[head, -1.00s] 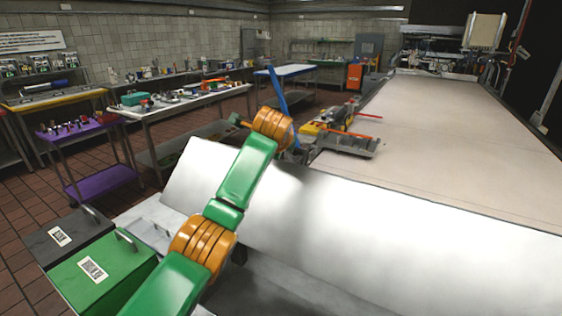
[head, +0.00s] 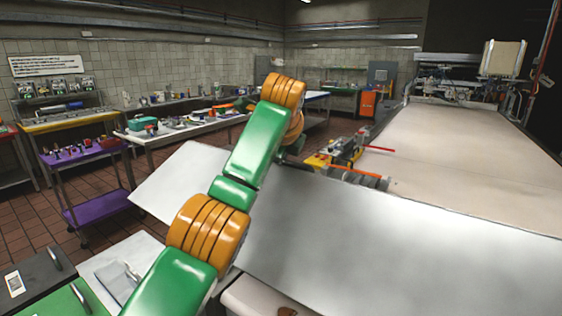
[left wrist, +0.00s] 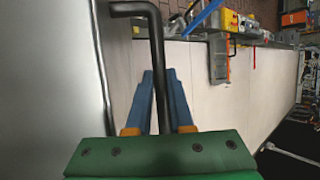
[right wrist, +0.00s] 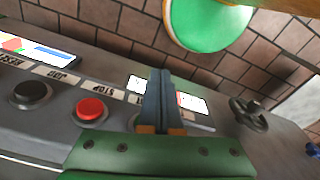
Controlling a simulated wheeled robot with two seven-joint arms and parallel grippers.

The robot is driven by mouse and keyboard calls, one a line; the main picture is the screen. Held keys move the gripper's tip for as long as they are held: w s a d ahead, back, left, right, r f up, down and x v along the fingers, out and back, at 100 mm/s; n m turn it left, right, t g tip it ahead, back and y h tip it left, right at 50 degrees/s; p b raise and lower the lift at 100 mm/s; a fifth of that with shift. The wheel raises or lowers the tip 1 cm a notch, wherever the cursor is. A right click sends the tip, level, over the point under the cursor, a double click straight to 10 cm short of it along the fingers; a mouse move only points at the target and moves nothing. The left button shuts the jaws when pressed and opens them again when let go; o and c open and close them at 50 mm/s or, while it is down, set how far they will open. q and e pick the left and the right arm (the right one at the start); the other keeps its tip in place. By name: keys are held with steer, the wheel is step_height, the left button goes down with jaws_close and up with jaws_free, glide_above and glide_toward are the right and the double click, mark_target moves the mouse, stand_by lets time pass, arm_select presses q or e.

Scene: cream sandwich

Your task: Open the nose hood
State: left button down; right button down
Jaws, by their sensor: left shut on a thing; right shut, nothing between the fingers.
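The nose hood (head: 400,225) is a large smooth metal panel across the front of the long belt table in the head view, with a dark opening below its lower edge. My left arm crosses in front of it, and its gripper is hidden there. In the left wrist view my left gripper (left wrist: 160,78) is shut on a bent black handle bar (left wrist: 156,50) beside pale panel surfaces. In the right wrist view my right gripper (right wrist: 161,75) is shut and empty over a grey control panel (right wrist: 60,85) with a red button (right wrist: 90,110) and a black button (right wrist: 30,93).
The long beige belt (head: 450,135) runs away behind the hood. Orange and yellow machine parts (head: 335,155) stand at its near left corner. A purple cart (head: 95,205) and workbenches stand at the left. Green and grey lidded boxes (head: 35,270) are at the lower left.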

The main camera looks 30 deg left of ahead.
arm_select(q)
steer(key=shift+f, duration=0.15)
steer(key=c, duration=1.1)
jaws_free()
steer(key=shift+o, duration=1.4)
steer(key=shift+w, duration=0.3)
steer(key=v, duration=0.7)
steer(key=shift+s+d+b, duration=0.15)
steer(key=shift+s+b, duration=0.05)
steer(key=shift+b, duration=0.15)
steer(key=shift+w, duration=0.1)
steer(key=shift+w+f, duration=0.1)
